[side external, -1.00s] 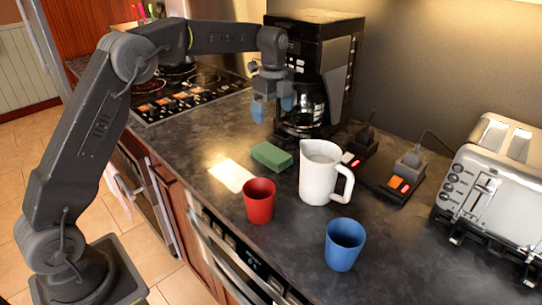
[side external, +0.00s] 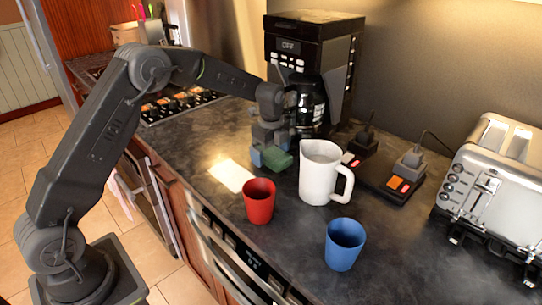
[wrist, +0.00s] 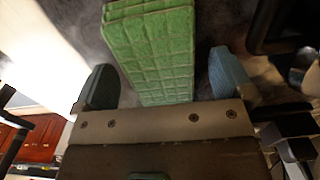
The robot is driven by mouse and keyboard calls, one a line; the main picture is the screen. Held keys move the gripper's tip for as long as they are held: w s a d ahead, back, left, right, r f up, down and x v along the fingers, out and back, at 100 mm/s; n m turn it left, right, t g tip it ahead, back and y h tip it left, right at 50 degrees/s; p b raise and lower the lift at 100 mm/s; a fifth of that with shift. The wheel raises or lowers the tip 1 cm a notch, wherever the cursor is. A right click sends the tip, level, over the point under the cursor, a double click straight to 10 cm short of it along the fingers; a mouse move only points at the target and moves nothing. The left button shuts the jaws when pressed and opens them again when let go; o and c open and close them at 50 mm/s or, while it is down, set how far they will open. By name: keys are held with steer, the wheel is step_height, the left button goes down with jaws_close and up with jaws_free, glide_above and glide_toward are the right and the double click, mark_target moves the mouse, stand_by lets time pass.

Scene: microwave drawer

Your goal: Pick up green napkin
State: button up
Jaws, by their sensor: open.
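The green napkin (side external: 284,163) is a thick, block-like green piece with a quilted surface, lying on the dark counter left of the white pitcher. My gripper (side external: 271,157) is down at it, pointing downward, and hides part of it in the side view. In the wrist view, the napkin (wrist: 150,50) extends between the two blue-grey fingers of my open gripper (wrist: 161,66). A gap shows between the napkin and each finger there. Whether the fingertips touch the counter cannot be told.
The white pitcher (side external: 319,174) stands close on the right, with a red cup (side external: 259,203) in front and a blue cup (side external: 344,246) farther right. The coffee maker (side external: 306,60) is behind. A power strip (side external: 392,183) and toaster (side external: 497,190) are at right.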

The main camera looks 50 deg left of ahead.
steer(key=shift+f, duration=0.25)
steer(key=shift+c, duration=0.4)
steer(key=c, duration=0.9)
steer(key=shift+r, duration=0.15)
